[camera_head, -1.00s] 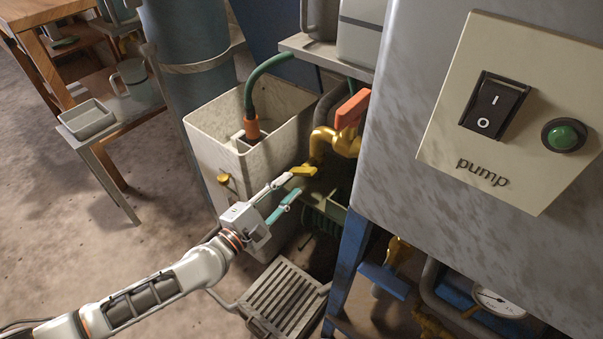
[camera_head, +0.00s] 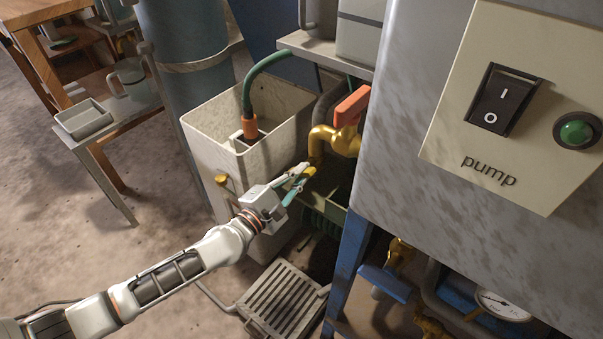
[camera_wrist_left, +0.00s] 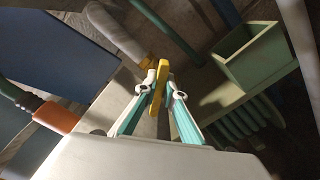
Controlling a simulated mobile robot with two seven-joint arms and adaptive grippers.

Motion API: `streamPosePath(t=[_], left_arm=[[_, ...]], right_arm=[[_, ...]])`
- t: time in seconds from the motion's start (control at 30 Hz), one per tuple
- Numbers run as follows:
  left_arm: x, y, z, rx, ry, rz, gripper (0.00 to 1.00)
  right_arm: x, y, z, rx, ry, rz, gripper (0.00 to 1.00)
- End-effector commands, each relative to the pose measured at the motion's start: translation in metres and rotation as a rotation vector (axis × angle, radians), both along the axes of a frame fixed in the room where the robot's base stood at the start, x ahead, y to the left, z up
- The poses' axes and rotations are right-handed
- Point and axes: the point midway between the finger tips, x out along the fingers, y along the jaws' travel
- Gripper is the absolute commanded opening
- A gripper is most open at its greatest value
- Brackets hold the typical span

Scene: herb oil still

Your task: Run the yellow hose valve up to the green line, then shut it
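The yellow valve handle (camera_head: 309,172) sits beside the right wall of the cream tank, below a brass tap. In the left wrist view the yellow handle (camera_wrist_left: 159,86) stands between my two fingertips, which appear to press on it from both sides. My left gripper (camera_head: 303,174) is shut on the handle, its teal fingers drawn together. A green hose (camera_head: 262,71) with an orange end (camera_head: 250,130) runs into the cream tank (camera_head: 199,155). I cannot make out a green line or a liquid level. My right gripper is not in view.
The brass tap (camera_head: 340,140) with a red-orange lever (camera_head: 352,105) is just above my gripper. The grey pump cabinet (camera_head: 395,150) fills the right, with a switch (camera_head: 503,100) and green button (camera_head: 576,131). A slatted grate (camera_head: 284,300) lies below. Open floor is at left.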

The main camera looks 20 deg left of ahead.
Motion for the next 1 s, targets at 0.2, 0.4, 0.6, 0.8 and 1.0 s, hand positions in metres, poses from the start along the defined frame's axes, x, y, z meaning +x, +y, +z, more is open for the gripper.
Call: streamPosePath(t=[0.2, 0.4, 0.6, 0.8, 1.0], left_arm=[[0.000, 0.000, 0.000, 0.011, -0.005, 0.000, 0.00], [0.000, -0.001, 0.002, 0.079, -0.035, 0.000, 0.00], [0.000, -0.001, 0.001, 0.205, -0.087, 0.000, 0.00], [0.000, -0.002, -0.001, 0.344, -0.144, 0.000, 0.00], [0.000, -0.002, -0.004, 0.460, -0.189, 0.001, 0.00]], right_arm=[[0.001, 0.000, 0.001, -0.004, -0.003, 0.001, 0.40], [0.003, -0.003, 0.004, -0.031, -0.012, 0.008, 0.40], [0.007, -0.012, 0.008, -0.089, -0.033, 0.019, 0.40], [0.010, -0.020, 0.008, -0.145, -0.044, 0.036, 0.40], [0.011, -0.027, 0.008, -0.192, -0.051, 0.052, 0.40]])
